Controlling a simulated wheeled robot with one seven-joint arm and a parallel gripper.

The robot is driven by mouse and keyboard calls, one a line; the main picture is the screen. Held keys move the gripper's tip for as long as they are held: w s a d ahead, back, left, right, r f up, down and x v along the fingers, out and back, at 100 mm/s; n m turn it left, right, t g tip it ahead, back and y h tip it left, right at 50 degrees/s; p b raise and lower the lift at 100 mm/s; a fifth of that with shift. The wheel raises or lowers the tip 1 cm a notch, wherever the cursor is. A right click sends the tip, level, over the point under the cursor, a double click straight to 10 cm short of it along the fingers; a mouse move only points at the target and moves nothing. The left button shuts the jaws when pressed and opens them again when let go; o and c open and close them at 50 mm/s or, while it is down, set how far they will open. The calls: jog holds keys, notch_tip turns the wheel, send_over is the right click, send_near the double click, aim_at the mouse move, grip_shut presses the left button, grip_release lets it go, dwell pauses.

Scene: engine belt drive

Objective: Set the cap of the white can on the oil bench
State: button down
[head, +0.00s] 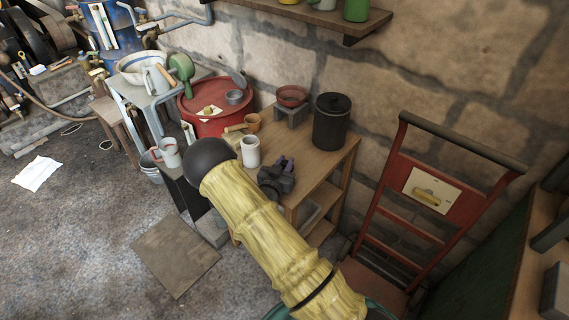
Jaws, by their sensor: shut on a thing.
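The white can (250,151) stands upright on the wooden oil bench (318,160), near its front left edge.
A black lidded canister (331,122) and a red bowl (291,96) on a grey block stand at the bench's back. A brown mug (252,122) is behind the can. A red drum (213,117) stands left, a red hand truck (410,220) right. Bare bench top shows right of my gripper.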

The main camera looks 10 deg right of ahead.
jog(key=shift+a+f, duration=0.1)
jog(key=shift+f, duration=0.15)
jog(key=c, duration=1.3)
grip_release()
jog(key=shift+o, duration=0.2)
jog(key=shift+s, duration=0.1)
jog(key=shift+r, duration=0.3)
jog(key=v, duration=1.2)
jog(key=shift+b, duration=0.35)
jog(key=shift+f, duration=0.1)
